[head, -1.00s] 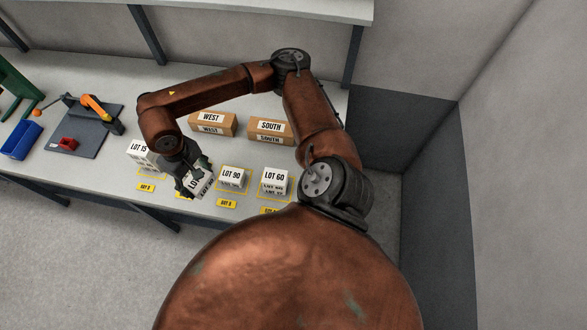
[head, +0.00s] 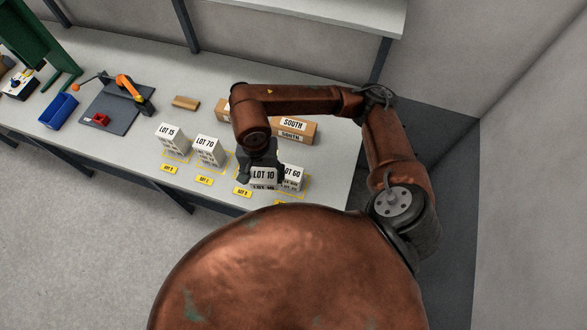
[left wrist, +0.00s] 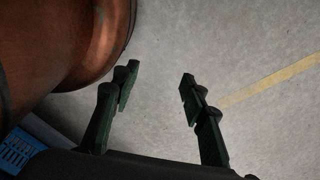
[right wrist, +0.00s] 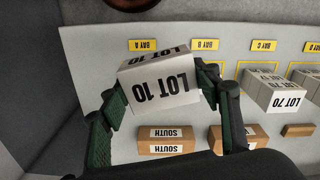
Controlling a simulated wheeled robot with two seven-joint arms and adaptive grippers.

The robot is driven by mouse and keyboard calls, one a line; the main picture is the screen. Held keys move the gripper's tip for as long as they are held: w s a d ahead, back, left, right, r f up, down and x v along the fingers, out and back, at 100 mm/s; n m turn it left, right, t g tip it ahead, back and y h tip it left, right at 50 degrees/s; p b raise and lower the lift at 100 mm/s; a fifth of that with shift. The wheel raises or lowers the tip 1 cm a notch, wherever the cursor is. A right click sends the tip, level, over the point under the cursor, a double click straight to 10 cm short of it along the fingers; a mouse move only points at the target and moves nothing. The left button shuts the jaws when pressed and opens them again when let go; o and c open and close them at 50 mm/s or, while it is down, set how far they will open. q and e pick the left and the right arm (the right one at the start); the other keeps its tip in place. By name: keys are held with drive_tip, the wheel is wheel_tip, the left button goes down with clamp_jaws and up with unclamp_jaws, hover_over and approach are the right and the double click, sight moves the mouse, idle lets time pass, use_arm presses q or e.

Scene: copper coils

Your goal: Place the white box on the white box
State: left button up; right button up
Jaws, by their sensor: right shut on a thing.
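My right gripper (head: 262,164) is shut on a white box labelled LOT 10 (head: 263,178). In the right wrist view this box (right wrist: 160,84) sits between the two fingers, slightly tilted. In the head view it overlaps the left side of a white LOT 60 box (head: 293,174); I cannot tell whether they touch. The right wrist view does not show LOT 60. White boxes LOT 70 (head: 208,147) and LOT 15 (head: 170,135) stand to the left, tall like stacks. My left gripper (left wrist: 158,88) is open and empty above the floor.
Yellow bay tags (head: 204,181) line the front edge of the bench (head: 120,140). Cardboard SOUTH (head: 293,126) and WEST (head: 223,109) boxes stand behind, with a wooden block (head: 185,103). A blue bin (head: 58,110) and dark mat (head: 110,112) lie at left.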

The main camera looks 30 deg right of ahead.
sight(262, 184)
drive_tip(key=s+a+r+m, duration=0.1)
drive_tip(key=s+m+p, duration=0.1)
drive_tip(key=m, duration=0.1)
drive_tip(key=shift+a+r, duration=0.35)
drive_tip(key=w+d+f+p, duration=0.1)
drive_tip(key=d+f, duration=0.1)
drive_tip(key=d, duration=0.1)
drive_tip(key=w+d+f+p, duration=0.1)
drive_tip(key=d+f, duration=0.2)
drive_tip(key=d, duration=0.1)
drive_tip(key=w+d+f+p, duration=0.1)
drive_tip(key=w+d+f, duration=0.1)
drive_tip(key=d+f, duration=0.1)
drive_tip(key=shift+w+d, duration=0.1)
drive_tip(key=shift+d, duration=0.55)
drive_tip(key=shift+w+d+f+p, duration=0.2)
drive_tip(key=shift+d+f+p, duration=0.15)
drive_tip(key=shift+f, duration=0.15)
drive_tip(key=f, duration=0.1)
drive_tip(key=f+p, duration=0.1)
drive_tip(key=f, duration=0.1)
drive_tip(key=shift+w+d, duration=0.1)
drive_tip(key=shift+d, duration=0.15)
drive_tip(key=shift+f, duration=0.3)
use_arm(q)
wheel_tip(262, 184, up, 7)
drive_tip(key=w, duration=0.1)
drive_tip(key=shift+w+a, duration=0.15)
use_arm(e)
drive_tip(key=shift+f, duration=0.1)
